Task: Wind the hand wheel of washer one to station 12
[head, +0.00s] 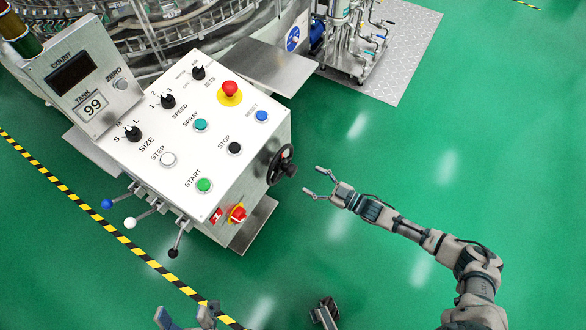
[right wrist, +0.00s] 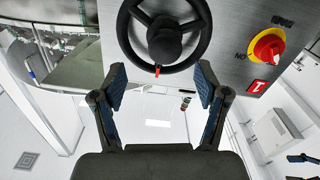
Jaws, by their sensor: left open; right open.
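The black hand wheel (head: 281,166) of the washer is on the right side wall of the white control box (head: 140,160). In the right wrist view the wheel (right wrist: 190,57) shows its spokes, a dark hub and a small red mark at the bottom of the rim. My right gripper (head: 314,184) is open and empty, facing the wheel and apart from it. Its two fingers (right wrist: 162,84) show in the right wrist view, just below the rim. My left gripper (head: 186,314) is at the bottom edge, open and partly cut off. The COUNT display (head: 73,74) looks dark; no number is readable.
A red-and-yellow rotary switch (head: 238,213) is below the wheel; it also shows in the right wrist view (right wrist: 267,49). Three ball-ended levers (head: 130,222) stick out at the front. The box top carries buttons, knobs and a red emergency stop (head: 230,89). Green floor is clear to the right.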

